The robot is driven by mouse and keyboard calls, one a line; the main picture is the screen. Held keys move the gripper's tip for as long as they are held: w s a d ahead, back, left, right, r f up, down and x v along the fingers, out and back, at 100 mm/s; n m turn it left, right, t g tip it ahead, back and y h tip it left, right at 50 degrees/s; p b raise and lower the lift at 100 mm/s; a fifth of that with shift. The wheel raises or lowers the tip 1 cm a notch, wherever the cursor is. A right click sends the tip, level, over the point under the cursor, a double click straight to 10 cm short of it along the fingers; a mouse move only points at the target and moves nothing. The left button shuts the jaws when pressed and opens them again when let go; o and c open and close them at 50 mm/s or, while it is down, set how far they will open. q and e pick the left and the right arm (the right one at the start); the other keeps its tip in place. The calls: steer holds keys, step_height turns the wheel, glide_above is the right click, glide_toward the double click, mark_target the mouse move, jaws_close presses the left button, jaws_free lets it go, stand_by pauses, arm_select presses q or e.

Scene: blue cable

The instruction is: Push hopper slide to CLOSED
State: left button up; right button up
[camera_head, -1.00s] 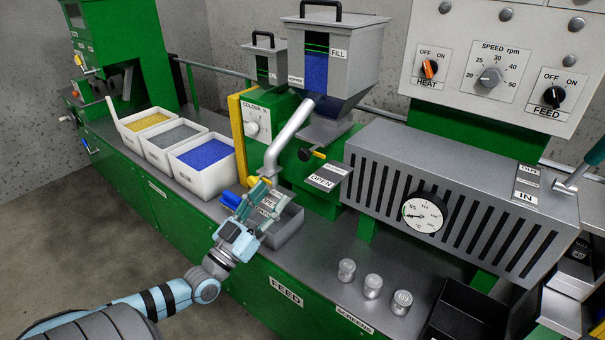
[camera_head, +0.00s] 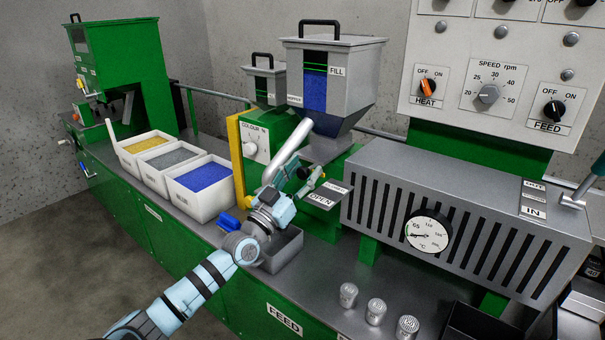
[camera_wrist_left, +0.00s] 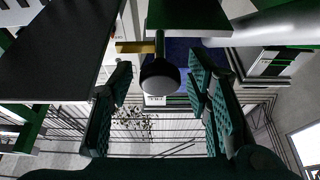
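The hopper (camera_head: 334,85) is grey, with blue pellets behind its window and a FILL mark. Its slide has a dark round knob on a short rod, below the hopper on the green housing. In the left wrist view the knob (camera_wrist_left: 160,76) is between the fingers, with a gap on each side. An OPEN label (camera_head: 322,198) is beside the slide; the neighbouring label is partly hidden, and I cannot read CLOSED on it. My left gripper (camera_head: 307,181) is open at the slide, beside the slanted pipe, and partly hides the slide. My right gripper is out of view.
The slanted metal pipe (camera_head: 289,152) is close to the left gripper. A grey tray (camera_head: 291,252) is under the left arm, with a blue object (camera_head: 229,221) beside it. White pellet bins (camera_head: 203,199) stand left. The slotted grey box (camera_head: 470,215) stands right.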

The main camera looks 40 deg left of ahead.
arm_select(q)
jaws_close()
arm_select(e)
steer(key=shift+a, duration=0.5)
arm_select(q)
steer(key=shift+w+f+b, duration=0.1)
steer(key=shift+w+b, duration=0.3)
steer(key=shift+w, duration=0.05)
steer(key=shift+c, duration=0.9)
jaws_free()
steer(key=o, duration=0.4)
steer(key=shift+w, duration=0.1)
steer(key=shift+c, duration=0.2)
steer(key=v, duration=1.2)
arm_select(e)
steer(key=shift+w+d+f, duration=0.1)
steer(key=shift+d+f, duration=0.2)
